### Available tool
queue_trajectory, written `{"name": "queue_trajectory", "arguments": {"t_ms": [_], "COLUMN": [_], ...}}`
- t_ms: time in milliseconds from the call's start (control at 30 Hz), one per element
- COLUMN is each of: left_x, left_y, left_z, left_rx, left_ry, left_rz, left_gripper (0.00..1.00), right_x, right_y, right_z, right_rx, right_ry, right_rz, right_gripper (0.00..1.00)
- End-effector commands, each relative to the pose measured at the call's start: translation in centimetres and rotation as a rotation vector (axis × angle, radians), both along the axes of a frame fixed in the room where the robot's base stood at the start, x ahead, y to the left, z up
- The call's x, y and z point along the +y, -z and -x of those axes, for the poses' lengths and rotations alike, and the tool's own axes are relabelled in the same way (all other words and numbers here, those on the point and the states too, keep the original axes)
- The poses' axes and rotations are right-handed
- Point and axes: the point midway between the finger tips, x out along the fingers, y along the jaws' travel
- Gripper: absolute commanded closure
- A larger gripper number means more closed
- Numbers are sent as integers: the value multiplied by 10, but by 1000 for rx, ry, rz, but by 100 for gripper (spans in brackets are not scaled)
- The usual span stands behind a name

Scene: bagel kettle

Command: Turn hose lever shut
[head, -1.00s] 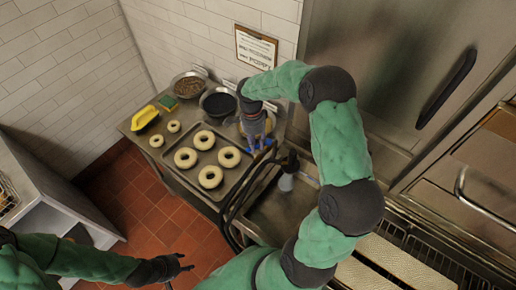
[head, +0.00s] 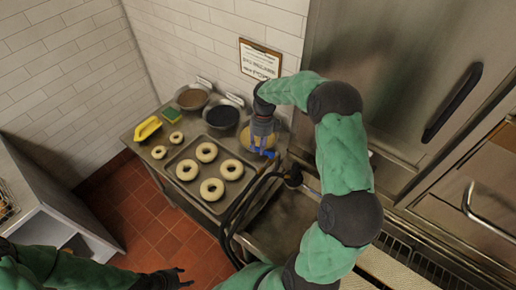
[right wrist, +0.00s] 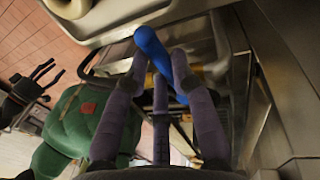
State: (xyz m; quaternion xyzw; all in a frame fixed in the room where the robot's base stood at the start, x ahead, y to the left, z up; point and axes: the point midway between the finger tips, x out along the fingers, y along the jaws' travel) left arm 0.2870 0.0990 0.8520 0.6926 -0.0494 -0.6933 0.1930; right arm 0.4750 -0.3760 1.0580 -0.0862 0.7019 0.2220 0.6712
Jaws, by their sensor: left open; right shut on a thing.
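The blue hose lever (head: 262,152) shows at the back right of the counter, beside the bagel tray. My right gripper (head: 262,140) reaches down over it and is shut on it. In the right wrist view, the blue lever (right wrist: 150,45) lies slantwise between the dark fingers, its rounded end up and to the left. The black hose (head: 243,200) loops over the sink edge to a dark fitting (head: 293,177). My left gripper (head: 182,279) is open and empty, low over the floor, far from the lever.
A metal tray (head: 213,207) with several bagels stands left of the lever. The metal sink (head: 272,228) lies to the right, partly behind my right arm.

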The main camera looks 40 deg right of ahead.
Motion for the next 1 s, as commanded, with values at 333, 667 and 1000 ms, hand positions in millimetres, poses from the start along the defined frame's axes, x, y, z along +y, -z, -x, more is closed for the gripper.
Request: {"name": "queue_trajectory", "arguments": {"t_ms": [333,667,1000], "left_x": [0,0,0], "left_y": [-2,-2,-2], "left_z": [0,0,0], "left_rx": [0,0,0], "left_ry": [0,0,0], "left_rz": [0,0,0], "left_gripper": [50,50,50], "right_x": [-8,-10,-10], "right_y": [-1,0,0], "right_z": [-3,-4,-4], "right_rx": [-2,-2,-3], "right_ry": [148,179,178], "right_rz": [1,1,1], "right_gripper": [100,100,50]}}
